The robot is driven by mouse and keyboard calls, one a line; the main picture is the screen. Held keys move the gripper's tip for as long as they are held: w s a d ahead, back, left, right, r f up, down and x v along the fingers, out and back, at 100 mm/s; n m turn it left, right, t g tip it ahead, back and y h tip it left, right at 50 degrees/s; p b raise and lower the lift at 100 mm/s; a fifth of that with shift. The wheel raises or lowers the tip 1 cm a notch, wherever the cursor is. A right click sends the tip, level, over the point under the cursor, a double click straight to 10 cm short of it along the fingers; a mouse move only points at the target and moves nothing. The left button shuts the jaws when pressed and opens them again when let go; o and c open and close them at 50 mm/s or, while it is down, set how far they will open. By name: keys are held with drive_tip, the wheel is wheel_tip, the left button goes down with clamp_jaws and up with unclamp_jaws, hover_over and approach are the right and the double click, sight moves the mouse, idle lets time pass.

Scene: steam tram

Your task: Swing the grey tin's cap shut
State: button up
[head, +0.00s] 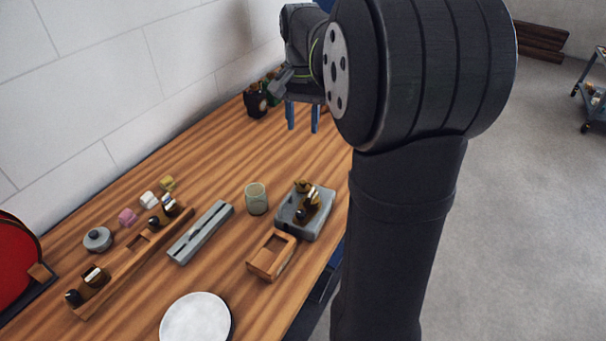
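A small round grey tin (97,239) with a knob-like top stands on the left of the wooden table. It is too small in the picture to tell how its cap sits. A grey box-shaped holder (288,218) with brass and black pieces on it stands at the table's right side; I cannot tell whether it has a hinged cap. My gripper (303,118) has two blue fingers pointing down, set apart with nothing seen between them. It hangs over the far part of the table, well away from both grey things.
A long wooden rack (138,258), a grey slotted bar (201,233), a greenish cup (256,199), an open wooden box (263,269) and a white plate (196,319) are on the table. Dark objects (255,103) stand at the far end by the wall.

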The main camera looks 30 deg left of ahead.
approach(303, 181)
drive_tip(key=shift+m, duration=0.3)
wheel_tip(303, 181, down, 9)
drive_tip(key=shift+d+r, duration=0.15)
drive_tip(key=shift+r, duration=0.05)
drive_tip(key=shift+c, duration=0.4)
clamp_jaws()
